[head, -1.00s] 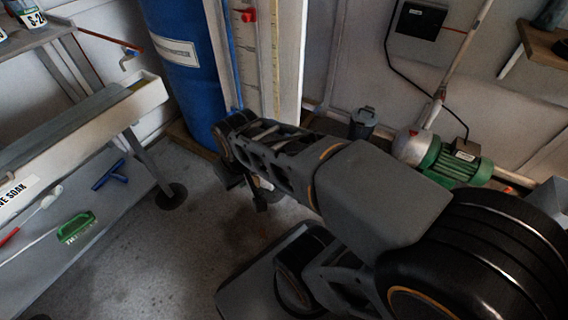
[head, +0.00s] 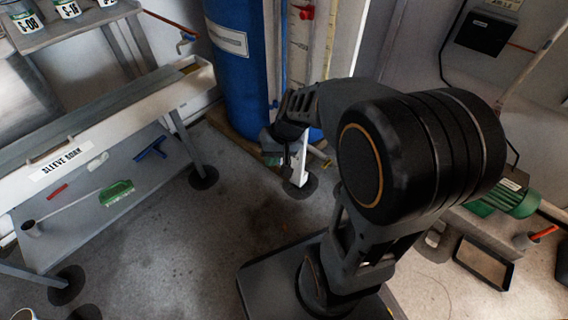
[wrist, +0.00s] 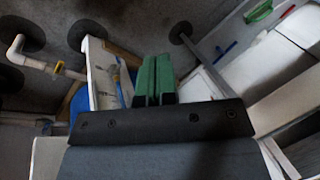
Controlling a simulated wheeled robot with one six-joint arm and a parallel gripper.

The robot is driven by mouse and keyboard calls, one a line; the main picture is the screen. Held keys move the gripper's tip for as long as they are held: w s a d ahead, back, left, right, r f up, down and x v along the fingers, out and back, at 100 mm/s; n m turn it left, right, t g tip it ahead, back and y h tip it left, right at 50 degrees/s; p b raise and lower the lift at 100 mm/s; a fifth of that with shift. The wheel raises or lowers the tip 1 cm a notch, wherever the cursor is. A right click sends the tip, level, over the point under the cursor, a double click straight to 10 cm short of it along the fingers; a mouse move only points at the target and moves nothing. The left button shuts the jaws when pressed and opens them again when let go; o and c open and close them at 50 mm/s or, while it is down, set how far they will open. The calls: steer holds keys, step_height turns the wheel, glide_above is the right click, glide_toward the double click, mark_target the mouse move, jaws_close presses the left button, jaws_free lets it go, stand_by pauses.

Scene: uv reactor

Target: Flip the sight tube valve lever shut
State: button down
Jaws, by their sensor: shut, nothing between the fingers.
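The sight tube (head: 281,55) is a thin blue vertical line beside a pale scale board (head: 299,60), in front of the blue tank (head: 238,70) in the head view. A small red piece (head: 306,12) sits high on the board. I cannot clearly make out the valve lever; my arm hides part of the board's lower end. My gripper (head: 271,157) hangs low in front of the tank. In the wrist view its green fingers (wrist: 155,80) are together and empty. The scale board (wrist: 101,75) is left of them there, apart from them.
A green motor (head: 515,202) and a dark tray (head: 484,263) are at right. A white pipe with a yellow piece (wrist: 58,68) shows in the wrist view. Floor at centre-left is clear.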

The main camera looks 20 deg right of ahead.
steer(key=w+d+f+m+t+y+p, duration=0.15)
steer(key=w+d+f+m+y, duration=0.25)
steer(key=w+f, duration=0.5)
steer(key=w+d+f+m+t+h+p, duration=0.1)
steer(key=d+f+m+t+h, duration=0.1)
steer(key=d+f+m, duration=0.2)
steer(key=w+d+f+m+t+h+p, duration=0.1)
steer(key=w+d+f+m+t, duration=0.1)
steer(key=d+f, duration=0.8)
step_height(320, 180, down, 8)
steer(key=shift+d+r+m+t+h, duration=0.25)
steer(key=shift+m+t+h, duration=0.15)
steer(key=shift+m+t, duration=0.5)
steer(key=b, duration=0.5)
glide_toward(280, 164)
steer(key=s+f+x, duration=0.1)
steer(key=x, duration=0.4)
steer(key=shift+w+a+r+b, duration=0.15)
steer(key=shift+w+b, duration=0.2)
steer(key=shift+w, duration=0.7)
